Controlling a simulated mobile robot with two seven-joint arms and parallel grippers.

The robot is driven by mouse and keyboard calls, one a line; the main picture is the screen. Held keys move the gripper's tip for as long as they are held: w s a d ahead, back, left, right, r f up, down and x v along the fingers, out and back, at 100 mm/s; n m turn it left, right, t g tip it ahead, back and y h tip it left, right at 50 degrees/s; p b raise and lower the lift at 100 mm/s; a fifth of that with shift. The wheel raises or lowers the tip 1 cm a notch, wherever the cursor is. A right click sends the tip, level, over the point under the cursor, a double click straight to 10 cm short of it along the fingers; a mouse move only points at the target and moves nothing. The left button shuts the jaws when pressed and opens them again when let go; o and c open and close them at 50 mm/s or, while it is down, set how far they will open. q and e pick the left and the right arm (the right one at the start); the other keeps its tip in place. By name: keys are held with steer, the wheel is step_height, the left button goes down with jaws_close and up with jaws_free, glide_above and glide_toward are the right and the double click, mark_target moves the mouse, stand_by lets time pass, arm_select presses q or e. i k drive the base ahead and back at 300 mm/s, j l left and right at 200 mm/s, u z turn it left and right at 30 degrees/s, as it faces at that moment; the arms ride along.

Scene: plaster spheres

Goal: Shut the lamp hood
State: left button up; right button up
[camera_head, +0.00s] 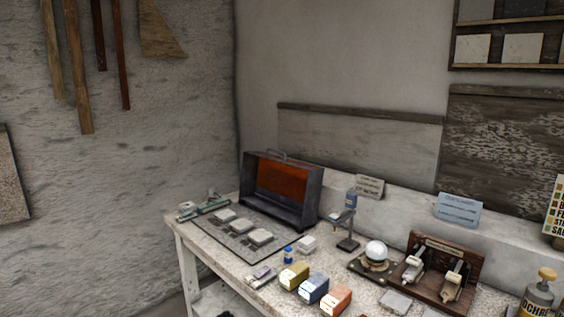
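The lamp hood (310,202) is a dark grey metal box with a handle on top, at the back left of the worktable (215,255). Its front faces the table and shows an orange-red inside or panel, so it looks open on that side. A dark board (268,251) with several pale square pieces on it lies directly in front of the hood. I cannot make out either gripper in this view, and nothing is seen touching the hood.
Yellow, blue and orange blocks (314,288) line the front. A green-and-grey tool (205,207) lies at the left end.

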mark_target(288, 183)
steer(key=i+z, duration=0.1)
steer(key=z, duration=0.45)
steer(key=i+j+z, duration=0.1)
steer(key=j+z, duration=1)
steer(key=j, duration=0.5)
steer(key=j+z, duration=0.3)
steer(key=j, duration=0.5)
steer(key=k+j, duration=0.1)
steer(key=j, duration=0.75)
steer(key=k+j, duration=0.15)
steer(key=j, duration=0.25)
steer(key=k+j+z, duration=0.1)
steer(key=j, duration=0.35)
